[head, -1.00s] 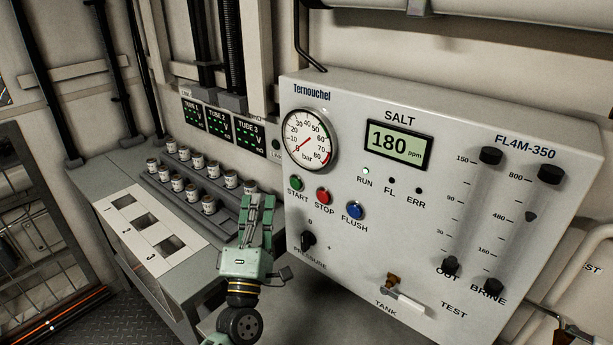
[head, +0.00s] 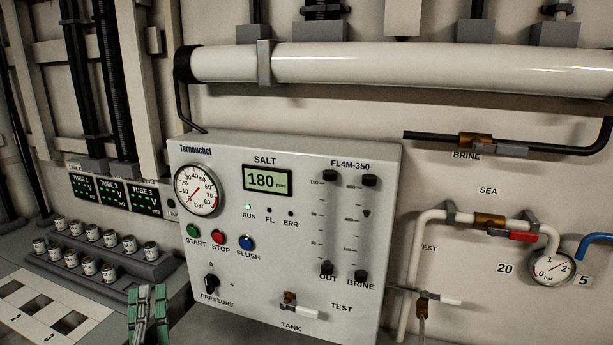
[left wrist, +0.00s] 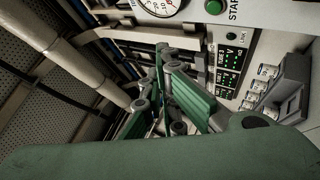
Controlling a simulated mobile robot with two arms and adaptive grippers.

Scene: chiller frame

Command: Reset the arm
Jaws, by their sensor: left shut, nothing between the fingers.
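My left gripper (head: 149,300) shows at the bottom of the head view, its green fingers pointing up in front of the panel's lower left side. It also shows in the left wrist view (left wrist: 172,62), where the green fingers are close together with nothing between them. It is shut and empty, apart from the panel and the cans. The rest of my left arm is below the head view's edge. My right gripper is in neither view.
The grey control panel (head: 290,160) reads SALT 180 and has a gauge, buttons and knobs. Several small cans (head: 88,265) stand on a stepped rack to its left. A slotted white plate (head: 40,312) lies in front. Pipes and valves (head: 490,220) line the right wall.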

